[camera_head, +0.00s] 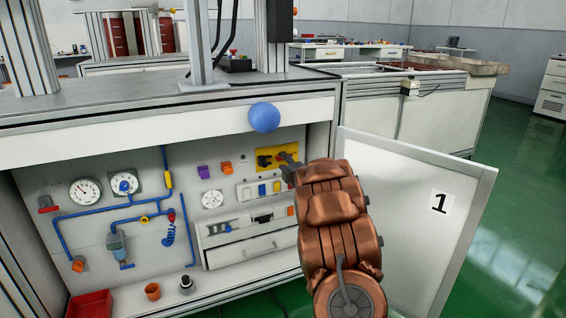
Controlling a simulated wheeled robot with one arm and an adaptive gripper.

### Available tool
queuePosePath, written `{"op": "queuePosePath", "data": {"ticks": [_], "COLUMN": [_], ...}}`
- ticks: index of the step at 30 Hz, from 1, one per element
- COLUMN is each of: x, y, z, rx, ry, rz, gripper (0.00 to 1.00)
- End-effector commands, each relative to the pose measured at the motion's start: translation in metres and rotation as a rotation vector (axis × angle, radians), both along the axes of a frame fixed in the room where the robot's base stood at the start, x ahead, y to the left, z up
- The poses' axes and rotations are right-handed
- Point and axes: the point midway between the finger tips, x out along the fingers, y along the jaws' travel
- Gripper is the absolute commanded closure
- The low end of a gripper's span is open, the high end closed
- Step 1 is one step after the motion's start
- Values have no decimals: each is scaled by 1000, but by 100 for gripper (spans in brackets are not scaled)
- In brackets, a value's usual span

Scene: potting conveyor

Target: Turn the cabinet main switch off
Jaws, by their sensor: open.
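The cabinet (98,255) stands open at the front left, with gauges, blue pipes and electrical parts on its back panel. A yellow plate (263,152) with dark knob-like parts, which looks like the main switch, sits at the panel's upper right. Its switch position is too small to tell. My gripper (286,166) is open and reaches in from the lower right, its tips at the plate's right side. The tips overlap part of the plate in the picture. I cannot tell whether they touch the switch.
The white cabinet door (410,215), marked "1", stands open right of my arm. A blue ball (264,117) shows at the cabinet's top edge. A red bin (90,304) and an orange cup (152,291) are at the cabinet bottom. Green floor (515,205) is clear at the right.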

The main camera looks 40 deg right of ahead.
Motion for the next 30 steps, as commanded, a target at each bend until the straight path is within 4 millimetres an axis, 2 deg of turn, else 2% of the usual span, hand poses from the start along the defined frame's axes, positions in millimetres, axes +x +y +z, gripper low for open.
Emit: {"op": "queuePosePath", "data": {"ticks": [18,24,30], "x": [-77,-94,-99], "y": [27,32,34], "z": [0,1,1], "rx": [0,0,-1], "ry": [0,0,-2], "rz": [-1,-2,-1], "gripper": [58,58,58]}}
